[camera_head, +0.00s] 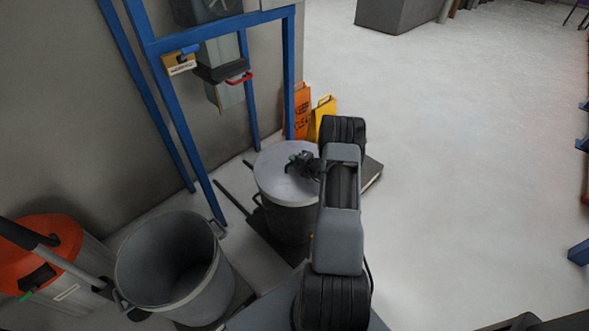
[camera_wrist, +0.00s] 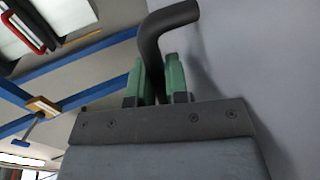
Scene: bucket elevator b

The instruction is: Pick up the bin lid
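The bin lid (camera_head: 277,182) is a round, pale grey disc lying on a dark bin (camera_head: 288,222) in the middle of the head view. In the wrist view its smooth surface (camera_wrist: 235,50) fills the right side. A black bent lid handle (camera_wrist: 155,36) rises at my gripper's fingertips. My gripper (camera_head: 302,163) is over the lid at its handle. Its green fingers (camera_wrist: 165,78) stand close together in the wrist view, with the handle at or between their tips. Whether they grip it is not clear, as the fingers hide part of the handle.
An open grey bin (camera_head: 128,278) stands at the lower left, beside an orange-topped container (camera_head: 66,238). A blue frame (camera_head: 180,115) rises behind the lidded bin. Orange (camera_head: 300,112) and yellow (camera_head: 325,108) floor signs stand behind it. The floor at the right is clear.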

